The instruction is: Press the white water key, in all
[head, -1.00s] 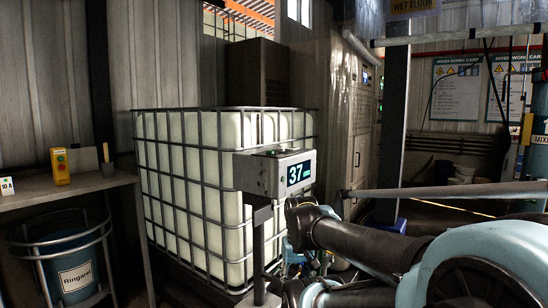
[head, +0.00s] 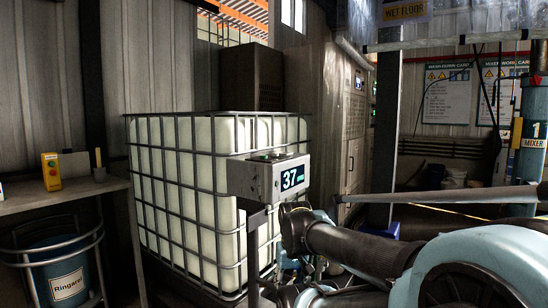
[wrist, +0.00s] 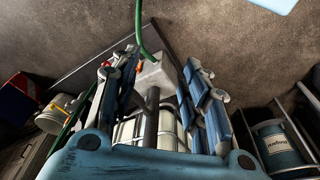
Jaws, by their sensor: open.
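A grey control box (head: 258,180) with a lit display reading 37 stands on a post in front of the white caged tank. Small key-like parts show along its top edge, but I cannot make out a white water key. In the wrist view, a pale grey box (wrist: 155,73) on a dark post lies beyond my gripper (wrist: 156,66), between its spread fingers. The fingers are open, with nothing held. In the head view my arm reaches in from the right, with its end low, right of the control box; the fingers are not clear there.
The caged tank (head: 185,185) stands behind the box. A shelf (head: 95,188) at left carries a yellow button box (head: 51,171); a blue drum (head: 60,270) stands below. A grey rail (head: 440,194) crosses at right. A green hose (wrist: 141,30) runs near the box in the wrist view.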

